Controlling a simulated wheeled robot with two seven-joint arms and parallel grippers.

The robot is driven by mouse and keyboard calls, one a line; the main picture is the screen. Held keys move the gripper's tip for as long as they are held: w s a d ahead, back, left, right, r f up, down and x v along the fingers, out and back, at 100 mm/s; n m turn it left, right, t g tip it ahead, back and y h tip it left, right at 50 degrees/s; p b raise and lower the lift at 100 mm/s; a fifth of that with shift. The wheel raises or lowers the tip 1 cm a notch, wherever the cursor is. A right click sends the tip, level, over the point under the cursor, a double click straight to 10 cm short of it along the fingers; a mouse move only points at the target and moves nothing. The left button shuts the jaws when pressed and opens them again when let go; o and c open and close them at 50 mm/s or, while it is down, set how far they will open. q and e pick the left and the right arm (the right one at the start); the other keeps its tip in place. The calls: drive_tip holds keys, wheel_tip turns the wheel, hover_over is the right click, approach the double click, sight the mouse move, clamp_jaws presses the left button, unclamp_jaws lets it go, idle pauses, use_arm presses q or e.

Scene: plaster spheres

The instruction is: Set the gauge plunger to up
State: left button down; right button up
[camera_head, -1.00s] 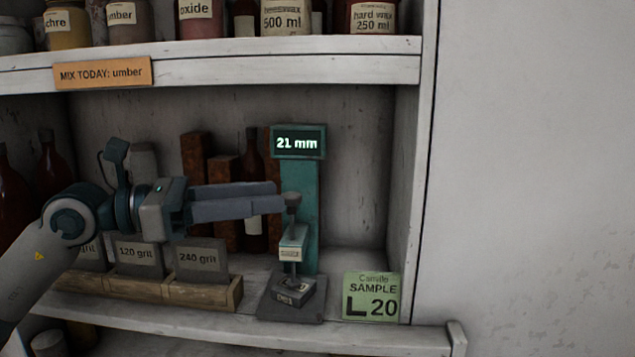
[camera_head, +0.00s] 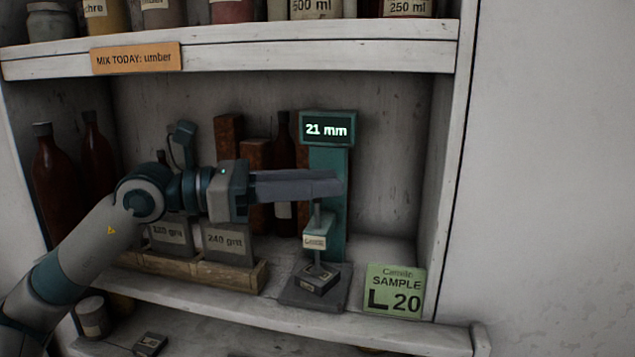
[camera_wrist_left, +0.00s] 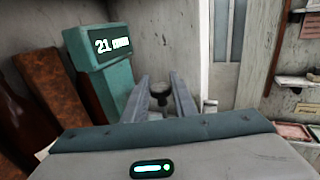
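The gauge is a teal post with a display (camera_head: 327,128) reading "21 mm"; its display also shows in the left wrist view (camera_wrist_left: 110,45). Its plunger has a thin stem with a small labelled block (camera_head: 315,242) above a dark foot on a grey base (camera_head: 300,293). The plunger's dark knob (camera_wrist_left: 160,88) shows between the fingertips in the left wrist view; the fingers hide it in the head view. My left gripper (camera_head: 335,187) reaches level across the post, its fingers apart on either side of the knob. A firm hold is not visible. My right gripper is out of view.
A wooden rack (camera_head: 235,274) with grit cards stands left of the gauge, below my arm. A green sample card (camera_head: 394,290) reading "L 20" stands to the right. Bottles and brown blocks stand behind. An upper shelf (camera_head: 260,48) runs above.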

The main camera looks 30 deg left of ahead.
use_arm(q)
drive_tip(key=shift+r+p, duration=0.5)
drive_tip(key=shift+r, duration=0.65)
drive_tip(key=shift+a+r, duration=0.1)
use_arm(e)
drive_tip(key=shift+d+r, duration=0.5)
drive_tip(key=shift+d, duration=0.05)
use_arm(q)
drive_tip(key=c, duration=1.5)
unclamp_jaws()
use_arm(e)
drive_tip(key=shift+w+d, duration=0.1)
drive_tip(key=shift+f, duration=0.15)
